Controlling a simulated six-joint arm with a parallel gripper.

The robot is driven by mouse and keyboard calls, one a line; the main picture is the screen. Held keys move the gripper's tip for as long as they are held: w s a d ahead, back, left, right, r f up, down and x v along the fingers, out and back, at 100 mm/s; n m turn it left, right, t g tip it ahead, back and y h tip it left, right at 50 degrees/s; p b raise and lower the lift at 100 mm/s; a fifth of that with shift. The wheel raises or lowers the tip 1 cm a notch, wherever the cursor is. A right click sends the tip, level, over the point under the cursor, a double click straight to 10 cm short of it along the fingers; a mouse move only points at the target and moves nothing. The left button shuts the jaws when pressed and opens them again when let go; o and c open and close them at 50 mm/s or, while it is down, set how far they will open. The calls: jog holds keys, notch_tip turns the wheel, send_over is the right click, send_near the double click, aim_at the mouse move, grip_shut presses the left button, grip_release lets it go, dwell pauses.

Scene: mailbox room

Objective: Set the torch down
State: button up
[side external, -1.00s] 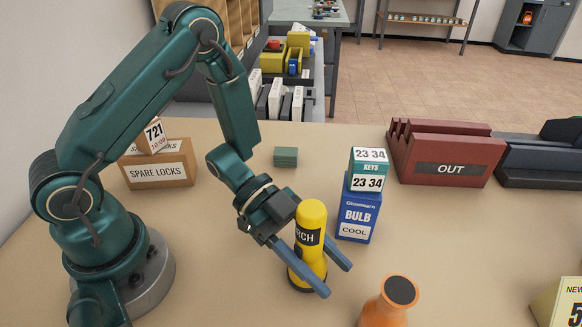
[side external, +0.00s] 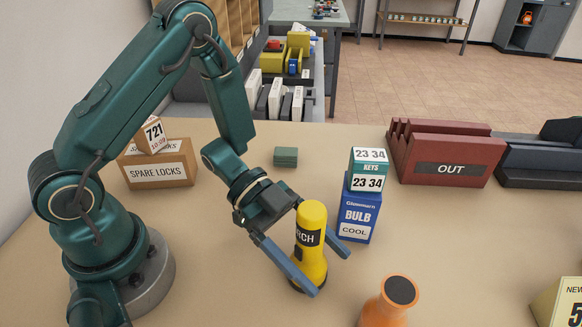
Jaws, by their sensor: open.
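The yellow torch (side external: 312,250) with a black label stands upright on the tan table in the side external view. My gripper (side external: 331,269) is open, with one blue-grey finger on each side of the torch, the near one crossing in front of its lower body. I cannot tell whether either finger touches it. The torch's base appears to rest on the table, partly hidden by the near finger.
An orange bottle-like object (side external: 383,308) stands close at the front right. A blue bulb box (side external: 357,218) with a teal keys box (side external: 367,170) on top stands behind right. The red OUT rack (side external: 438,152), spare locks box (side external: 158,168) and green block (side external: 286,157) are farther off.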

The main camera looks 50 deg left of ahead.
jog(key=v, duration=1)
jog(key=w+a+r+n+t+y, duration=0.2)
jog(key=w+a+t+y, duration=0.3)
jog(key=w, duration=0.4)
jog(key=w+a+r+n+t+y, duration=0.3)
jog(key=a+r+n+t+y, duration=0.25)
jog(key=y, duration=0.25)
jog(key=s+d+n+g, duration=0.2)
jog(key=s+n+g, duration=0.1)
jog(key=s, duration=0.5)
jog(key=s+d+n+g, duration=0.2)
jog(key=s+n+g, duration=0.2)
jog(key=s, duration=0.5)
jog(key=shift+s+d+r+n, duration=0.25)
jog(key=shift+d+r+n, duration=0.15)
jog(key=shift+n, duration=0.45)
